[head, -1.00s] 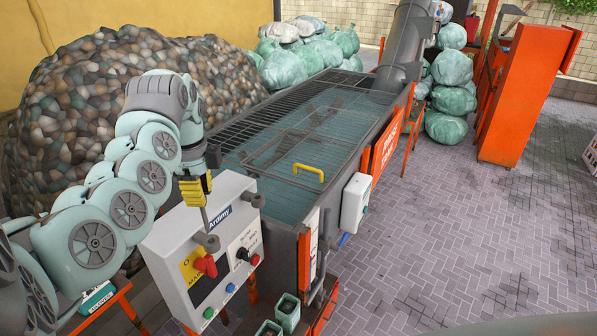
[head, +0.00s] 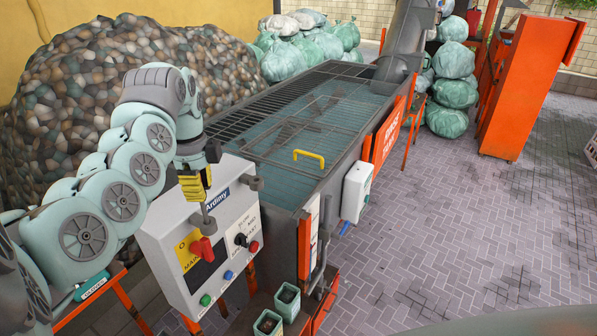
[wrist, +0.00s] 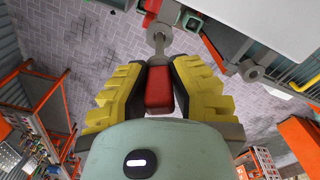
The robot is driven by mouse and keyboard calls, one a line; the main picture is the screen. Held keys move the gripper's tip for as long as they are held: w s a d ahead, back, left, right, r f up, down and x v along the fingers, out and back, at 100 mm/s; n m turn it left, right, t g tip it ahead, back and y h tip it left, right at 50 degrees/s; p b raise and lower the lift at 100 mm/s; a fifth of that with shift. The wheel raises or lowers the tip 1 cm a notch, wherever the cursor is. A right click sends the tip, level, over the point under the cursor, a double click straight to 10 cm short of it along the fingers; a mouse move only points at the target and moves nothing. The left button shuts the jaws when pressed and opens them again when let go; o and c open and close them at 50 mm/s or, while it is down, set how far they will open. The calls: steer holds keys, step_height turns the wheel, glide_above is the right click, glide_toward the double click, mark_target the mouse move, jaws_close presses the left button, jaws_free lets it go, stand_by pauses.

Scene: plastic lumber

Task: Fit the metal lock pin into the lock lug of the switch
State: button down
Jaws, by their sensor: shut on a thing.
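The switch is a red rotary handle (head: 202,250) on a yellow plate on the white control box. In the wrist view my gripper (wrist: 158,90) is shut on a red block, the pin's grip (wrist: 159,88).
The control box (head: 165,250) carries a small black knob (head: 241,240) and several coloured buttons. Behind it is a water tank (head: 320,130) with a yellow handle (head: 309,159). Small bins (head: 287,297) stand below. Paved floor (head: 450,220) is open to the right.

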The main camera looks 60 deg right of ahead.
mark_target(206, 214)
steer(key=shift+f+b, duration=3.35)
steer(key=shift+f, duration=0.25)
steer(key=c, duration=0.9)
jaws_free()
step_height(206, 214, up, 6)
steer(key=shift+w+r, duration=0.1)
steer(key=shift+r, duration=2.85)
steer(key=shift+d, duration=0.1)
